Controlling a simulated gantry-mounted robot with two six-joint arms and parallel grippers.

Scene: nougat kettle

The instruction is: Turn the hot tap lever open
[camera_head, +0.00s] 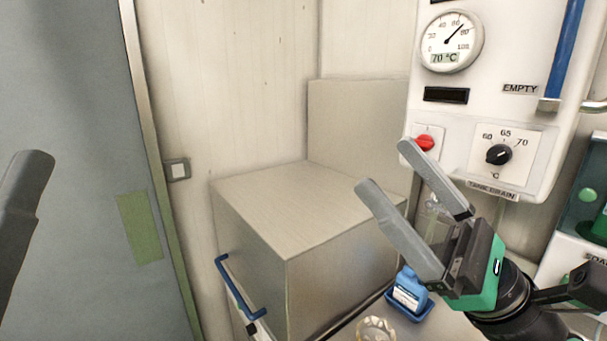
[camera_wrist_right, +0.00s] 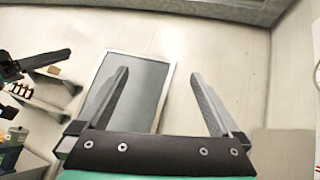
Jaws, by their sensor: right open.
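My right gripper (camera_head: 384,164) is open and empty in the head view, its two fingers pointing up and left in front of the white control box (camera_head: 470,95). Its fingers also show apart in the wrist view (camera_wrist_right: 158,85), with nothing between them. I cannot make out a lever marked hot in either view. A red knob (camera_head: 425,143) and a black temperature dial (camera_head: 498,154) sit on the box, just beyond the right gripper. A green and black part of my left arm shows at the left of the wrist view; its jaw state is unclear.
A steel cabinet (camera_head: 285,205) with a blue handle (camera_head: 240,288) stands left of the right gripper. A blue bottle (camera_head: 408,290) and a glass bowl (camera_head: 377,329) are below. A blue pipe (camera_head: 567,45) runs down the box's right side. A grey door (camera_head: 75,120) fills the left.

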